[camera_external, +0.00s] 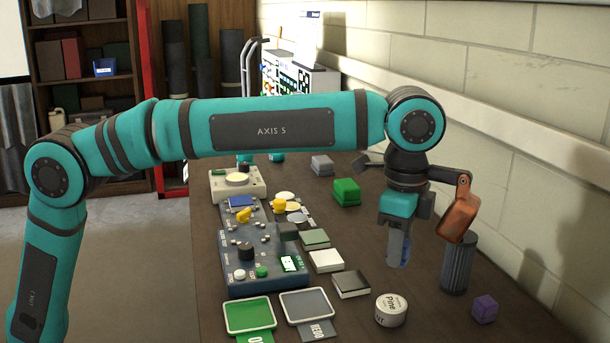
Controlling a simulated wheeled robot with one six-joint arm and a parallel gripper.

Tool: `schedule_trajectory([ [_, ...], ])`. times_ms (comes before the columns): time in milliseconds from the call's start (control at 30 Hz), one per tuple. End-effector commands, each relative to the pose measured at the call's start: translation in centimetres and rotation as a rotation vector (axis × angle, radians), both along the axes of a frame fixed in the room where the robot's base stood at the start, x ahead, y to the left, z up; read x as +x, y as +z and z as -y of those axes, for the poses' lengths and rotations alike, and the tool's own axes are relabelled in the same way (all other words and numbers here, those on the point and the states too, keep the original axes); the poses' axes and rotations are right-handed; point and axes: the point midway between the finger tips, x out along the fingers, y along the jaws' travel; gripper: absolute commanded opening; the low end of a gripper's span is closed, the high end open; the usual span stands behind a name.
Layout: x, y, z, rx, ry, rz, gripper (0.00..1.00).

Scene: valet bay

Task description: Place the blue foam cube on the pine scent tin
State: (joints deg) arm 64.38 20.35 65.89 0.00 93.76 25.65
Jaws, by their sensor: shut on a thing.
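The pine scent tin (391,311) is a low, round white tin labelled "Pine", lying flat near the front of the dark bench. My gripper (397,258) points down above the bench, higher than the tin and apart from it. The top of the tin is bare.
A dark ribbed cylinder (458,263) stands right of my gripper, with a purple cube (485,309) in front of it. A black-and-white block (350,284) lies left of the tin. A control panel (250,262) and green blocks (346,191) are farther left and back.

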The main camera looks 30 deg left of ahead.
Motion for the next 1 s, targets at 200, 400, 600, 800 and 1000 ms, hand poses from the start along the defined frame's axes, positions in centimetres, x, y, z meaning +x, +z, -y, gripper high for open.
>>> schedule_trajectory([
  [200, 0.0, -3.5, -0.1, 0.002, 0.001, -0.001, 0.09],
  [400, 0.0, -4.7, -0.1, 0.001, 0.001, -0.001, 0.09],
  [600, 0.0, -7.0, -0.1, 0.002, 0.001, -0.001, 0.09],
  [800, 0.1, -8.6, 0.0, -0.001, 0.001, 0.000, 0.09],
  [1000, 0.1, -8.6, 0.0, 0.000, 0.001, 0.000, 0.09],
])
